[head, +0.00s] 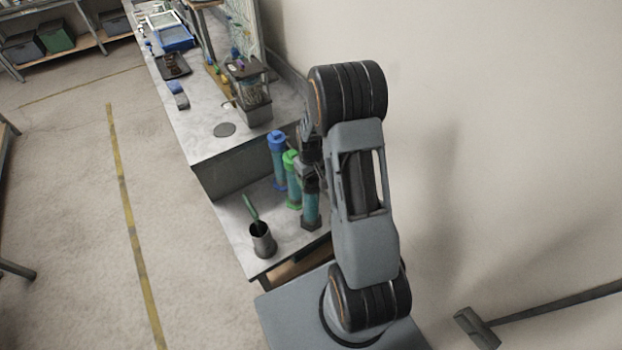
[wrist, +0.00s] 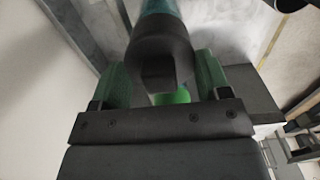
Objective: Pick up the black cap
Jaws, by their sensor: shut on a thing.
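The black cap (head: 311,183) is on top of a teal bottle (head: 311,209) that stands on the lower marble surface, nearest in a row of three. In the wrist view the black cap (wrist: 160,45) fills the space between the green finger pads, with the teal bottle (wrist: 158,7) beyond it. My gripper (wrist: 163,76) is shut on the black cap. In the head view my gripper (head: 310,170) is at the cap and partly hidden by my arm. I see no gap between cap and bottle.
A green-capped bottle (head: 292,182) and a blue-capped bottle (head: 278,160) stand close behind. A dark cup (head: 262,240) with a green-handled tool is at the front left. A higher counter (head: 205,125) with a glass-sided device (head: 248,92) lies behind. The wall is at the right.

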